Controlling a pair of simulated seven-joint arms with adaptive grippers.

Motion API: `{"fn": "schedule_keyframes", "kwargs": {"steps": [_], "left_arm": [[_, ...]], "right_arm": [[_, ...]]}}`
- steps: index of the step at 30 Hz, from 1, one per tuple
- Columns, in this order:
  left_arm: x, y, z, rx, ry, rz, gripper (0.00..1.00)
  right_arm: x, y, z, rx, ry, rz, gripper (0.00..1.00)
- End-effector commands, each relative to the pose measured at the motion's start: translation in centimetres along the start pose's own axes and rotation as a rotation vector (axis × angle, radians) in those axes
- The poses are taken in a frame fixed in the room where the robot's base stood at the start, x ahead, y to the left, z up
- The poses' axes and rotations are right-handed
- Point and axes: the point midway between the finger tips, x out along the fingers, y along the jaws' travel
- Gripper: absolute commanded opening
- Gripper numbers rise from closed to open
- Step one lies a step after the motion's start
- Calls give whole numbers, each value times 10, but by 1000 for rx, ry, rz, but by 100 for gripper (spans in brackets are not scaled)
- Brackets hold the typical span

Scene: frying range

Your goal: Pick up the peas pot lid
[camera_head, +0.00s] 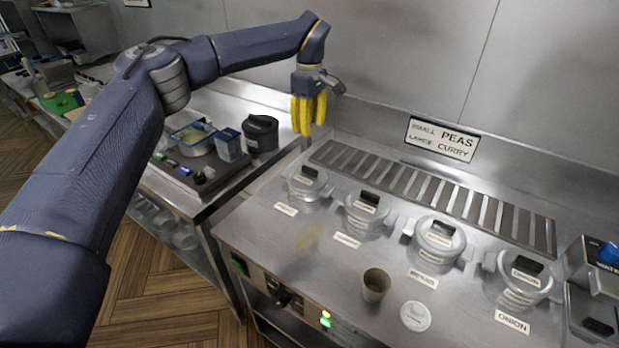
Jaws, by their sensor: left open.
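Several silver pots with lids and black lid handles stand in a row on the steel counter. They are the leftmost pot (307,186), the second (364,212), the third (437,243) and the rightmost (520,278). The counter labels before the first three are too small to read surely, so I cannot tell which pot holds peas. The rightmost pot's counter label seems to read ONION. All the lids appear to be on. My left gripper (309,113), with yellow fingers, is open and empty. It hangs pointing down, above and behind the leftmost pot. My right gripper is not in view.
A wall sign (442,139) reads PEAS and CURRY. A slotted grate (430,192) runs behind the pots. A brown cup (376,286) and a white round disc (415,316) stand in front. A dark pot (262,134) is on the left counter.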

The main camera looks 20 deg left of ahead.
Motion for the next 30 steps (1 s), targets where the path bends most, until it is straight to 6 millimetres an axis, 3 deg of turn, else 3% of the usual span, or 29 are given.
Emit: {"fn": "schedule_keyframes", "kwargs": {"steps": [9, 15, 30], "left_arm": [[60, 0, 1, 0, -4, -2, 41], [90, 0, 1, -1, -4, -1, 41], [125, 0, 2, -1, -5, -1, 41]], "right_arm": [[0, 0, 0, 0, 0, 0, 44], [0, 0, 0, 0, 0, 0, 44], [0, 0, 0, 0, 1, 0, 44]]}}
